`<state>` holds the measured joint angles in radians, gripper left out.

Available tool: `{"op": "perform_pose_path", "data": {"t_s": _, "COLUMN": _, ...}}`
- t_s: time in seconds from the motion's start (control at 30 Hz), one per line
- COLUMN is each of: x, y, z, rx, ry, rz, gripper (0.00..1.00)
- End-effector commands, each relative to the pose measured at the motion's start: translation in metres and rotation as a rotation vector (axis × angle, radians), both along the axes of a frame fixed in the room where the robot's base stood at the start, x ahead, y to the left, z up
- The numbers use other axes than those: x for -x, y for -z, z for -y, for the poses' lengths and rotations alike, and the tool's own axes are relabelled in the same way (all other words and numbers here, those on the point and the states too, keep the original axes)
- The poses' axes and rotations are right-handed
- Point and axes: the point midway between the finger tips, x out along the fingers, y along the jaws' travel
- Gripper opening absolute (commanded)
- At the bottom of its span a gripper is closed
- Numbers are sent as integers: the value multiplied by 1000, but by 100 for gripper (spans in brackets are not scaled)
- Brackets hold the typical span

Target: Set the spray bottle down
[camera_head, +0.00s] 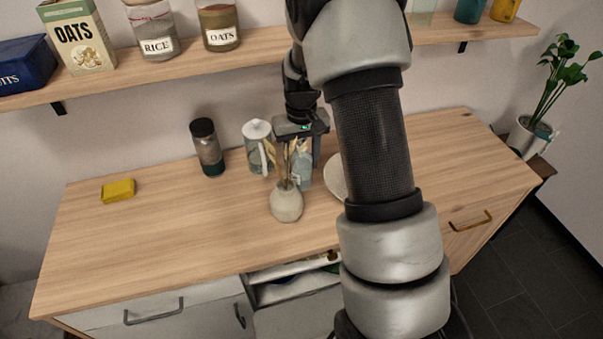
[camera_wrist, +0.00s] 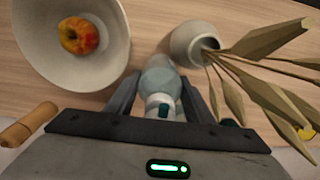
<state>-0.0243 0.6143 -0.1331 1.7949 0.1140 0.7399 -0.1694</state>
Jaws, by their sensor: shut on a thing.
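The spray bottle (camera_wrist: 159,82) is pale blue and stands between the two fingers of my gripper (camera_wrist: 160,100) in the wrist view, with the counter's wood below it. My gripper is shut on it. In the head view the spray bottle (camera_head: 303,169) is partly hidden behind dried stems and my gripper (camera_head: 301,150), which comes down from above. The bottle looks upright, at or close above the wooden counter (camera_head: 150,240); I cannot tell whether its base touches.
A vase (camera_head: 287,204) with dried stems is close beside the bottle. A bowl (camera_wrist: 110,75) with an apple (camera_wrist: 78,36) is on its other side. A white lidded pot (camera_head: 256,145) and a dark jar (camera_head: 207,148) stand behind. A yellow sponge (camera_head: 118,190) lies left; the counter between is clear.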

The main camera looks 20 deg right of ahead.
Motion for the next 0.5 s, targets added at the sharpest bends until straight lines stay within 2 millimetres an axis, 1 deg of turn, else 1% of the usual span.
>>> {"op": "perform_pose_path", "data": {"t_s": 0.17, "x": 0, "y": 11, "z": 0, "rx": 0, "ry": 0, "rz": -1, "gripper": 18}}
{"op": "perform_pose_path", "data": {"t_s": 0.4, "x": 1, "y": 46, "z": 0, "rx": 0, "ry": 1, "rz": -2, "gripper": 18}}
{"op": "perform_pose_path", "data": {"t_s": 0.5, "x": 0, "y": 50, "z": 0, "rx": 0, "ry": 1, "rz": 1, "gripper": 18}}
